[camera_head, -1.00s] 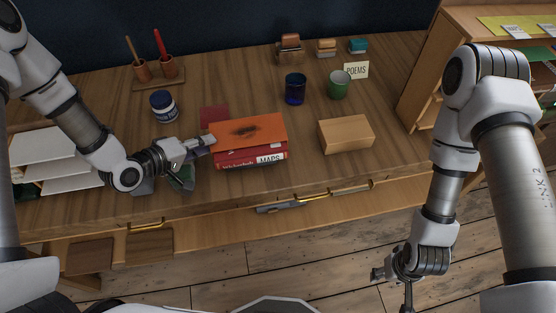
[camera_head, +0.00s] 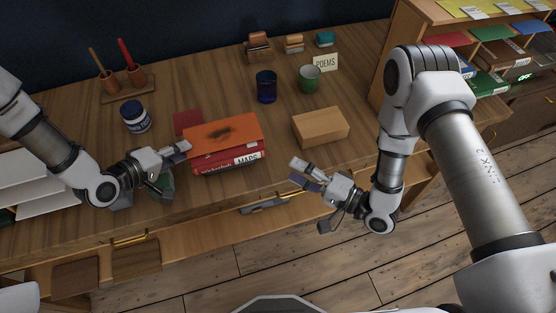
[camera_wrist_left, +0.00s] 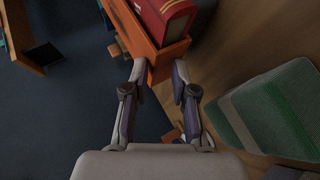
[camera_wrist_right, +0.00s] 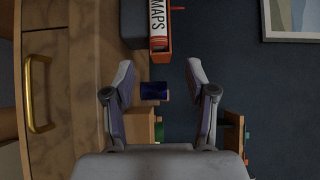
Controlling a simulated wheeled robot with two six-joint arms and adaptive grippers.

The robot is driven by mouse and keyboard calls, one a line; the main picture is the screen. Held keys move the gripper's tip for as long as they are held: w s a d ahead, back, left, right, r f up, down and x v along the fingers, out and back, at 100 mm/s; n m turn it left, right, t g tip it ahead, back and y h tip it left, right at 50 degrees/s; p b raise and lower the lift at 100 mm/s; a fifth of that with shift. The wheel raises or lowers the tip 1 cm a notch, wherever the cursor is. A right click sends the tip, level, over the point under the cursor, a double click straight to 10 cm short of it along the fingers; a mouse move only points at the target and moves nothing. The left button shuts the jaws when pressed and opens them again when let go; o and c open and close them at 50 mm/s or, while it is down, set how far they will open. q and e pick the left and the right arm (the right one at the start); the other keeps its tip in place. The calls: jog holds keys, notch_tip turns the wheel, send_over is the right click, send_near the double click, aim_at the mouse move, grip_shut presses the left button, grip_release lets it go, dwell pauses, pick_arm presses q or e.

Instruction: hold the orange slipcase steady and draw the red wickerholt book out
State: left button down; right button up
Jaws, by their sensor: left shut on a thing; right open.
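The orange slipcase (camera_head: 240,129) lies flat near the desk's front edge, its open side facing front. Red book spines show in that opening: the red Wickerholt book (camera_head: 211,168) and a red one with a white MAPS label (camera_head: 247,158). My left gripper (camera_head: 178,151) is shut on the slipcase's left end. In the left wrist view the fingers pinch the orange wall (camera_wrist_left: 159,66), with a red spine (camera_wrist_left: 168,20) beyond. My right gripper (camera_head: 297,173) is open and empty, right of and in front of the slipcase. In the right wrist view the MAPS spine (camera_wrist_right: 158,20) is ahead.
A wooden box (camera_head: 321,127) stands right of the slipcase. A blue cup (camera_head: 266,87), green mug (camera_head: 309,79) and POEMS card (camera_head: 325,63) stand behind. An ink jar (camera_head: 135,117) is at left. A green thing (camera_head: 160,187) lies by my left gripper.

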aim_at(264, 155)
jog(key=x, duration=1)
jog(key=shift+a, duration=0.1)
grip_shut()
